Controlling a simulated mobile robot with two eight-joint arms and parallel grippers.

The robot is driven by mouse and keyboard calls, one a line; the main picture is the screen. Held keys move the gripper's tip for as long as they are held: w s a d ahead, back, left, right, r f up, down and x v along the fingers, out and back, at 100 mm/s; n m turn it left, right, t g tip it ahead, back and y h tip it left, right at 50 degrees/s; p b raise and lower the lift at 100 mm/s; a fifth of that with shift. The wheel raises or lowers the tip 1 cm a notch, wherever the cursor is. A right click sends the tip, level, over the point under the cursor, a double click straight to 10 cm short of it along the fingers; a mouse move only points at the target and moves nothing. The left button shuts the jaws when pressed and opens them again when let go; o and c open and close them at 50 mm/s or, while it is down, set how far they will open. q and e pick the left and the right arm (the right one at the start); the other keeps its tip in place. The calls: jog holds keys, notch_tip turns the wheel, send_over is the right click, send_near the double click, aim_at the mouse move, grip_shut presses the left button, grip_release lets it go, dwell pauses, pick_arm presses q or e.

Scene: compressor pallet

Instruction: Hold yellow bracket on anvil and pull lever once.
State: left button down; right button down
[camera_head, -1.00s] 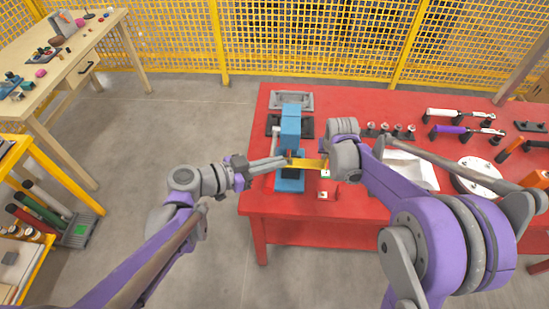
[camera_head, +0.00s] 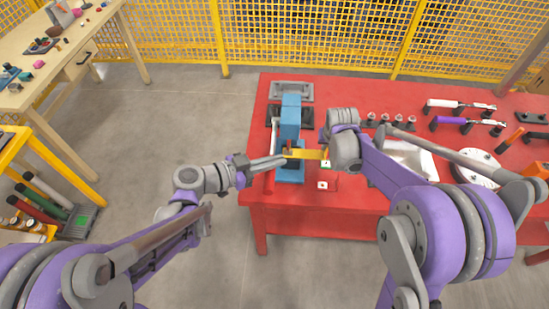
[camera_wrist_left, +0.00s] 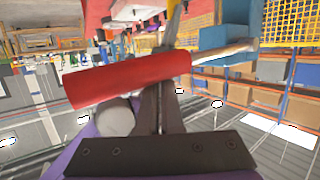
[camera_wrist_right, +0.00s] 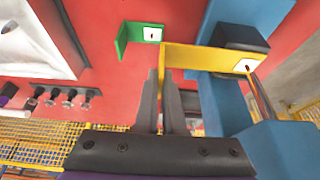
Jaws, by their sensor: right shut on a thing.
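The yellow bracket (camera_head: 312,154) reaches from my right gripper to the blue press (camera_head: 291,120), its left end at the press's lower part. In the right wrist view, my right gripper (camera_wrist_right: 165,80) is shut on the bracket's upright end, and the bracket's flat part (camera_wrist_right: 205,56) runs to the dark block of the press. Contact with the anvil is unclear. The lever's red handle (camera_head: 269,183) points to the front, left of the press. My left gripper (camera_head: 285,160) looks shut and empty; in the left wrist view the red handle (camera_wrist_left: 130,80) crosses its fingers.
A green bracket (camera_wrist_right: 125,40) with a white square lies on the red table (camera_head: 350,205) close to my right gripper. Screwdriver-like tools (camera_head: 455,105), several dark posts and a white tray (camera_head: 415,158) are on the right.

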pick_arm(q)
jog(key=shift+f, duration=1.3)
notch_tip(320, 180, up, 14)
dwell(1.3)
dwell(0.7)
